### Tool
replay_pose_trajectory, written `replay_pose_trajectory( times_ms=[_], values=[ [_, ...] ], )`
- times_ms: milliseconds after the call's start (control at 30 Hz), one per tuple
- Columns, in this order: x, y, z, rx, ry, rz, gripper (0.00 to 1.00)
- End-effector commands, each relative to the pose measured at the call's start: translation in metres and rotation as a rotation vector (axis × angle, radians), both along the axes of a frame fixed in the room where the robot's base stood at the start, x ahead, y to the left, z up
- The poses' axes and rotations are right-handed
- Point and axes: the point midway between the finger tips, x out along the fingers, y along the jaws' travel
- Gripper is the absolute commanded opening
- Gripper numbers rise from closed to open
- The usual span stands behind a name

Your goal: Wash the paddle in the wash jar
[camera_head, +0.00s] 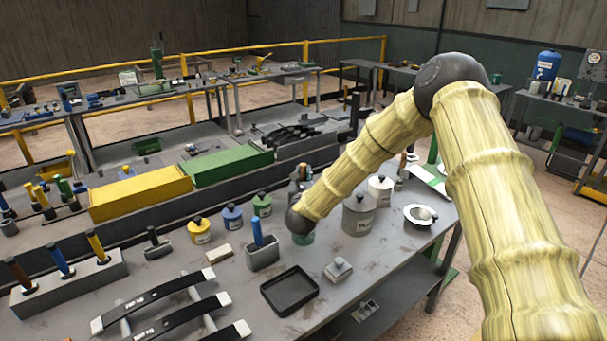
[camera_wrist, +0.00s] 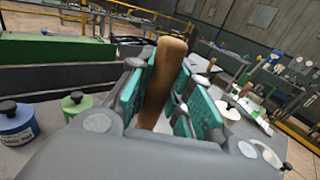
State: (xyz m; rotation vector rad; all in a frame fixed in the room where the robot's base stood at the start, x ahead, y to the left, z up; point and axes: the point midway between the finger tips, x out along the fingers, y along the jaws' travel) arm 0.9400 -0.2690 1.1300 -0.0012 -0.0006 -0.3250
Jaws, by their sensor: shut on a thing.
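My gripper (camera_wrist: 158,92) shows in the wrist view with its teal pads closed on the brown wooden handle of the paddle (camera_wrist: 167,66). The handle stands up between the pads, slightly tilted; the paddle's lower end is hidden by the gripper. In the head view my arm's dark end hides most of the gripper and the paddle. A large grey lidded jar (camera_head: 358,217) and a smaller white lidded jar (camera_head: 380,190) stand just right of it. Their labels are too small to read, so I cannot tell which is the wash jar.
A grey holder with a blue handle (camera_head: 257,232), a black tray (camera_head: 289,291) and a white bowl (camera_head: 420,214) are nearby. Black leaf springs (camera_head: 165,325) lie at front left.

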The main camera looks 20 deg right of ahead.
Motion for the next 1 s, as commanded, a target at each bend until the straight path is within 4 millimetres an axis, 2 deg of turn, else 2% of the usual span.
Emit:
replay_pose_trajectory(
  times_ms=[33, 1000],
  values=[
    [0.0, 0.0, -0.008, 0.001, 0.001, -0.001, 0.0],
    [0.0, -0.001, -0.066, 0.0, 0.0, -0.001, 0.0]
  ],
)
